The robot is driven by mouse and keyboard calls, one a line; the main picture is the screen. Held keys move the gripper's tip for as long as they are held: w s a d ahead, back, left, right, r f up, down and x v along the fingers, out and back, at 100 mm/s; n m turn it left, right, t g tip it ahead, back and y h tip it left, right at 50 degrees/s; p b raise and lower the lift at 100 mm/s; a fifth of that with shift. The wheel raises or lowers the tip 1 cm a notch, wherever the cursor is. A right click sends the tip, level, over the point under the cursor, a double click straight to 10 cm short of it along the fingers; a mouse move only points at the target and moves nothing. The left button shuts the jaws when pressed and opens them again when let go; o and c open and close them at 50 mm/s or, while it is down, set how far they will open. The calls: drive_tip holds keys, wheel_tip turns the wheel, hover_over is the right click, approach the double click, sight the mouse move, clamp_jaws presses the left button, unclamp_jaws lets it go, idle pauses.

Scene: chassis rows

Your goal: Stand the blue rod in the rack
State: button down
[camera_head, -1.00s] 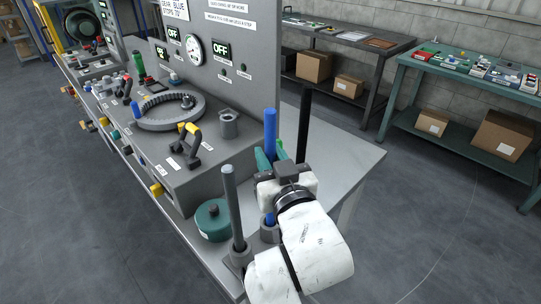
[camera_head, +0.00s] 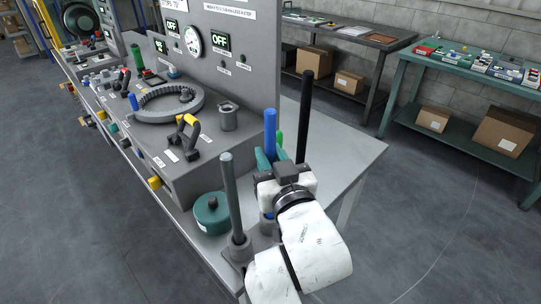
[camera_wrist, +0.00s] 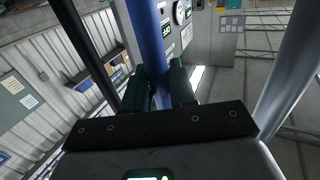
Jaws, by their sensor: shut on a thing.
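The blue rod (camera_head: 270,130) is upright, and my gripper (camera_head: 268,158) is shut on it. In the wrist view the blue rod (camera_wrist: 148,45) passes between the green fingers (camera_wrist: 160,88). Its lower end shows beside my wrist, at or just above a grey socket (camera_head: 267,227) of the rack; my arm partly hides this, so I cannot tell how deep it sits. A grey rod (camera_head: 232,195) stands in the near socket (camera_head: 238,250). A black rod (camera_head: 304,120) and a green rod (camera_head: 279,140) stand behind my gripper, their bases hidden.
A teal round canister (camera_head: 211,216) stands left of the rack on the grey bench (camera_head: 350,155). A console with a ring (camera_head: 170,106) and a yellow-handled part (camera_head: 187,132) rises behind it. The bench's right end is clear. Side tables (camera_head: 470,70) stand farther off.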

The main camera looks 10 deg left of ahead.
drive_tip(key=c, duration=0.8)
unclamp_jaws()
drive_tip(key=shift+c, duration=0.2)
drive_tip(key=shift+f, duration=0.15)
drive_tip(key=v, duration=1)
drive_tip(key=shift+s+d+b, duration=0.2)
drive_tip(key=shift+s+b, duration=0.15)
